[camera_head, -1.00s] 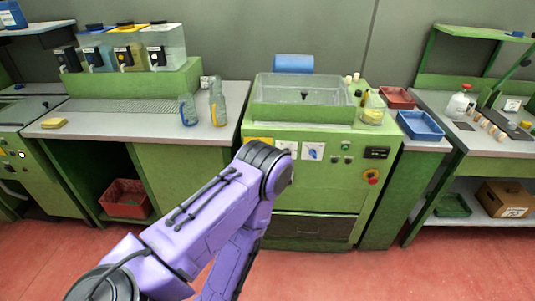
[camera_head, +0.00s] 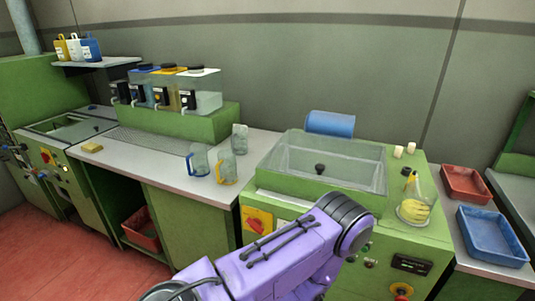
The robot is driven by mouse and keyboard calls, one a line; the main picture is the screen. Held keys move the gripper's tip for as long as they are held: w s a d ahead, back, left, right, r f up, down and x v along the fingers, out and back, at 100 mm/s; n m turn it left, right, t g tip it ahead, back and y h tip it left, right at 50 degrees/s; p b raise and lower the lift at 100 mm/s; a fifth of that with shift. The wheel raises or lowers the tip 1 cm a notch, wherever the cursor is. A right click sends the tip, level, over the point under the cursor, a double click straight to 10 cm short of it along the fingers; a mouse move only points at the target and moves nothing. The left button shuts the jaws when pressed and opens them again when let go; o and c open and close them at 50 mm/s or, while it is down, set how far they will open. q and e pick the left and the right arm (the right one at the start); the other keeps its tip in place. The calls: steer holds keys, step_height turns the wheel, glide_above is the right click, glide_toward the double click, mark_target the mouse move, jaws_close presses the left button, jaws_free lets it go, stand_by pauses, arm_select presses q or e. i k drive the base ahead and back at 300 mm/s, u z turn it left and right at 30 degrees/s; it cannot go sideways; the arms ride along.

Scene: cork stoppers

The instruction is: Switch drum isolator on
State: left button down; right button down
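A yellow plate with a red rotary handle (camera_head: 257,222), which looks like an isolator switch, is on the front left of the green machine (camera_head: 300,190). I cannot read its on or off position. Neither gripper shows.
A blue cylinder (camera_head: 330,123) lies behind the machine's clear-walled basin. A flask with yellow contents (camera_head: 414,208) stands on its right. Red (camera_head: 465,184) and blue (camera_head: 491,236) trays lie further right. Jugs (camera_head: 199,160) stand on the left bench. Another red and yellow control (camera_head: 46,156) is far left.

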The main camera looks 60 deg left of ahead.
mark_target(255, 223)
steer(key=u, duration=0.85)
steer(key=i, duration=0.85)
steer(key=u, duration=1)
